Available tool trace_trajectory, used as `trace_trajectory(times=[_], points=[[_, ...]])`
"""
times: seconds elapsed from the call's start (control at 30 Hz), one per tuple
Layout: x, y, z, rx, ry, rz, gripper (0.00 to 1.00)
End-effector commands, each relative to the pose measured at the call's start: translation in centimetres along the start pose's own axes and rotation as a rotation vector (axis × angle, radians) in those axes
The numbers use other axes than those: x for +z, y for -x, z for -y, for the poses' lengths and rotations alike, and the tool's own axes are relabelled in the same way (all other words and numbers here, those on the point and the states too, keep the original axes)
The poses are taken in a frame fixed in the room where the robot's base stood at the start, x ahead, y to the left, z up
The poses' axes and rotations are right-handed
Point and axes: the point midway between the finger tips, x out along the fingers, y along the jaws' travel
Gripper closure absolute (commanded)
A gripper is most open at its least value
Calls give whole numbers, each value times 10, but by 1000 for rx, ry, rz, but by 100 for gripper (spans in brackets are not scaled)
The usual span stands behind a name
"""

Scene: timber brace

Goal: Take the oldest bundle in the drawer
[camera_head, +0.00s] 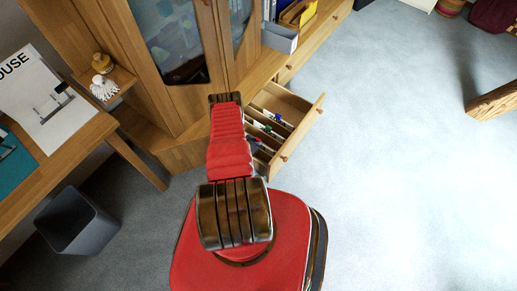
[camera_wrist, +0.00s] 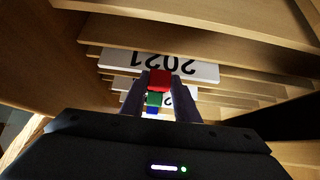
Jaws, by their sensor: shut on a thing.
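The open drawer (camera_head: 297,102) is in the head view, right of my arm, with several dividers. In it stand white cards with red, green and blue tops. In the wrist view the nearest card (camera_wrist: 190,68) reads 2021 upside down and has a red block (camera_wrist: 160,79) at its edge. Behind it are a green block (camera_wrist: 154,99) and a blue block (camera_wrist: 151,110), with cards whose years are mostly hidden. My gripper (camera_wrist: 160,86) is shut on the red block of the 2021 bundle. The head view hides my gripper behind my arm.
The wooden cabinet (camera_head: 190,100) with glass doors stands behind and left of the drawer. A desk (camera_head: 85,160) and a dark bin (camera_head: 75,222) are at the left. A wooden beam (camera_head: 493,100) is at the right. The pale carpet between is clear.

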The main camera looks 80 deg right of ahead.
Motion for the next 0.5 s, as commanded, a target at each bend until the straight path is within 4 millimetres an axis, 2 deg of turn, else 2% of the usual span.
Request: trace_trajectory(times=[0.13,0.5], points=[[0,0,0,0,0,0,100],[-1,1,0,-1,0,-1,100]])
